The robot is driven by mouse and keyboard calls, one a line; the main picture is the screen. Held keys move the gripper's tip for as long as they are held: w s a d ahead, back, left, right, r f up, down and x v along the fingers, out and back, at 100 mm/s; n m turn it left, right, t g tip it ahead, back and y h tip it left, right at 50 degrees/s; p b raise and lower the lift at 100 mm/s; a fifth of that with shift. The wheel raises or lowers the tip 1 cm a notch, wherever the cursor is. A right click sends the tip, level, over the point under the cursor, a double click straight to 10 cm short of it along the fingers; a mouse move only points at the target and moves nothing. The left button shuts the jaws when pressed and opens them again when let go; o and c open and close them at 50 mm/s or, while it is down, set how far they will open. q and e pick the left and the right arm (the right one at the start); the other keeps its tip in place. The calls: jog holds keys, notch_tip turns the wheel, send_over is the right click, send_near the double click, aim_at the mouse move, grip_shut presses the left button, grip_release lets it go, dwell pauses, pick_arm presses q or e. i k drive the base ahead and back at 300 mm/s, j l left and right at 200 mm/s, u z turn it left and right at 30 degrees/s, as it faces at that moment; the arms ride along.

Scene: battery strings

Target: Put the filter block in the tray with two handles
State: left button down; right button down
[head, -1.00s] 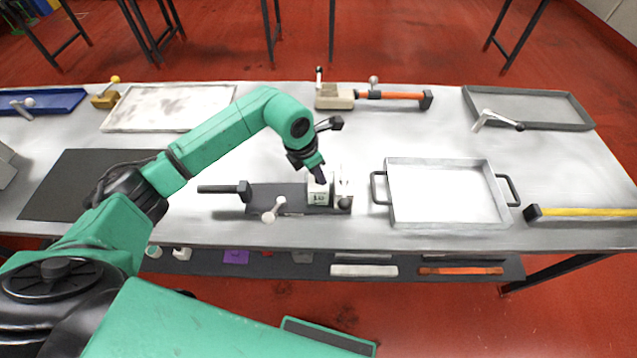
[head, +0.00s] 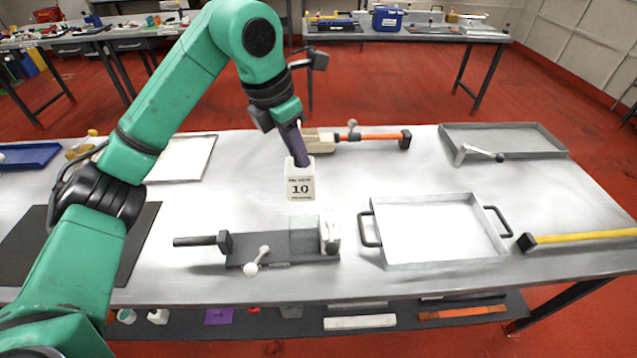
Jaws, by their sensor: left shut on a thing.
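A small white block marked 10, which I take to be the filter block (head: 300,187), hangs upright from my left gripper (head: 299,158). The gripper is shut on its top and holds it above the table. Below it is a dark vise-like fixture (head: 275,250) with a black handle at its left and a pale jaw at its right. The tray with two handles (head: 436,264) is a shallow grey metal tray with a dark handle on each side. It stands empty, to the right of the block and apart from it. My right gripper is out of view.
A grey tray (head: 570,148) without visible handles lies at the back right. A tool with an orange bar (head: 368,137) lies behind the gripper. A yellow-handled tool (head: 590,237) lies right of the handled tray. A dark mat (head: 140,245) lies at left.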

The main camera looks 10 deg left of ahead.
aim_at(422, 232)
jog(key=i+l, duration=0.1)
jog(key=l, duration=0.3)
jog(key=i+l, duration=0.1)
jog(key=l, duration=0.35)
jog(key=i+l, duration=0.1)
jog(key=l, duration=0.3)
jog(key=i+l, duration=0.1)
jog(key=l, duration=0.35)
